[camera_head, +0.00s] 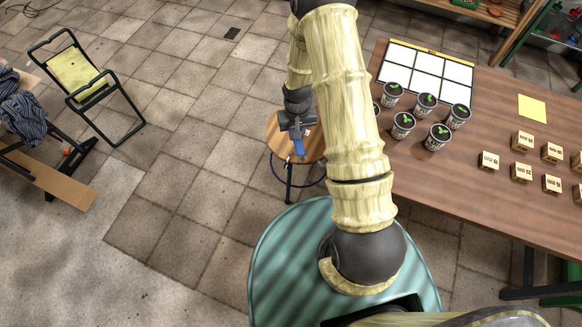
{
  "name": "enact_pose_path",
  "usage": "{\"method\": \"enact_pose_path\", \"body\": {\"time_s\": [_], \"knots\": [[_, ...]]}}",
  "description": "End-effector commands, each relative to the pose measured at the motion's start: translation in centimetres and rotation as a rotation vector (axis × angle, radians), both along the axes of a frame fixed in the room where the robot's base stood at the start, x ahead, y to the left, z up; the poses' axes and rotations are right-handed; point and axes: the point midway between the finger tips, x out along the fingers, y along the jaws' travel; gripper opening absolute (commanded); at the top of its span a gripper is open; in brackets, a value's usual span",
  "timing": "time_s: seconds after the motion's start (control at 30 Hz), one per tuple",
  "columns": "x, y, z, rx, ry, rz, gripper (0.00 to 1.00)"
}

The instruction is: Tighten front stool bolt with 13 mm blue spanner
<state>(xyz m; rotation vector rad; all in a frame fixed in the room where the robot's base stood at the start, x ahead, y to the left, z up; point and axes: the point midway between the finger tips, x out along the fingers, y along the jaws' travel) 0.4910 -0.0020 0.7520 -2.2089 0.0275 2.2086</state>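A round wooden stool (277,137) with dark metal legs stands on the tiled floor, left of my arm. My gripper (297,133) is over the stool's seat and appears shut on a blue spanner (299,148), whose blue part sticks out below the fingers. The spanner's jaw end and its 13 mm marking cannot be made out. The front stool bolt cannot be made out at this size. My arm hides part of the stool's right side. Whether the spanner touches the stool cannot be told.
A brown table (470,200) on the right bears several potted plants (437,138), a white grid board (425,72), several wooden blocks (521,172) and a yellow sheet (532,108). Open floor lies between chair and stool.

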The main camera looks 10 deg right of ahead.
Motion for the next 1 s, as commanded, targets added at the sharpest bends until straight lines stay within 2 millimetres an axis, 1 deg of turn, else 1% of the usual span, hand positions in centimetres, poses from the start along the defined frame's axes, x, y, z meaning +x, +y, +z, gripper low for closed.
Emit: {"method": "enact_pose_path", "body": {"time_s": [0.03,0.1,0.7,0.83,0.9,1.0], "knots": [[-0.1,0.3,-1.8,0.0,0.0,-0.003,0.0],[-0.2,0.6,-3.3,0.0,-0.001,-0.015,0.0],[-1.5,1.9,-14.9,-0.001,-0.01,-0.151,0.0],[-1.7,2.2,-17.2,-0.001,-0.012,-0.18,0.0],[-1.8,2.3,-18.0,-0.001,-0.013,-0.194,0.0],[-1.9,2.4,-18.6,-0.001,-0.015,-0.206,0.0]]}}
